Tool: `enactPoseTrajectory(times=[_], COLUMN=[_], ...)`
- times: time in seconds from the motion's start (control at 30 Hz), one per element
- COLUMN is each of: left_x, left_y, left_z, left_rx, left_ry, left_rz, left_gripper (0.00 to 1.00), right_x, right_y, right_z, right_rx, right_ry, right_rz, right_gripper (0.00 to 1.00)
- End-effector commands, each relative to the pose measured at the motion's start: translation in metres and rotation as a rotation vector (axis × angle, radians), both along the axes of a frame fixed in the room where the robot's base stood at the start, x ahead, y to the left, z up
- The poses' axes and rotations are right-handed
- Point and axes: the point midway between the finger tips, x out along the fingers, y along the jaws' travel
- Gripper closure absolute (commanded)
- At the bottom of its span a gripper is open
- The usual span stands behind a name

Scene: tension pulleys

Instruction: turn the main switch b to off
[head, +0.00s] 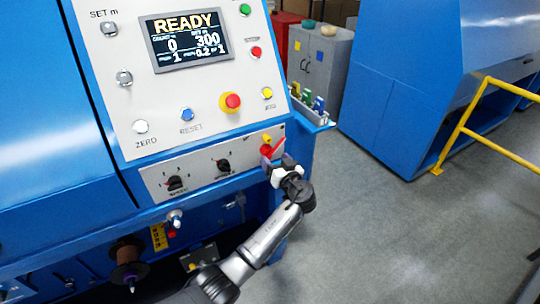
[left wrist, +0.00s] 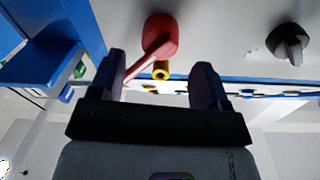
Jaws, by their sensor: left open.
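The main switch, a red rotary handle (head: 269,149), sits at the right end of the lower control strip, with a yellow part (head: 266,138) beside it. I cannot read a letter b on it. In the left wrist view the red handle (left wrist: 161,34) has its lever slanting down-left toward the left finger, and a small yellow cylinder (left wrist: 161,71) shows close by. My left gripper (head: 279,166) is open, right at the switch, with its fingers (left wrist: 158,75) on either side of the lever's end area. Contact cannot be told. My right gripper is not in view.
The strip also carries two black knobs (head: 223,166). Above it is a panel with a READY screen (head: 186,40) and a red stop button (head: 230,102). A small tray of coloured items (head: 311,106) juts out at right. A yellow railing (head: 470,119) stands beyond open grey floor.

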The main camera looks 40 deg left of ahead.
Motion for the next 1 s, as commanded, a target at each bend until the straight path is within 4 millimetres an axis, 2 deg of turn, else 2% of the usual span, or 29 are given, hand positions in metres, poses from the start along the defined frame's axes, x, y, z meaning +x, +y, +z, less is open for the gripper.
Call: enactPoseTrajectory(times=[0.1,0.3,0.77,1.0], left_x=[0.007,0.014,0.016,0.017], left_y=[0.017,0.033,0.040,0.039], left_z=[0.000,0.000,0.000,0.000], left_rx=[-0.001,0.000,-0.002,-0.001], left_ry=[0.000,-0.001,0.001,0.000], left_rz=[0.001,0.000,0.000,-0.001], left_gripper=[0.30,0.30,0.30,0.52], right_x=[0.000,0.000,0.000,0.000], right_y=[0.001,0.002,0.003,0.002], right_z=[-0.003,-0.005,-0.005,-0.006], right_rx=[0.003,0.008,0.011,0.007], right_ry=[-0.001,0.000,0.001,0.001], right_rz=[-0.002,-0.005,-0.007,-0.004], right_gripper=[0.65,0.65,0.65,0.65])
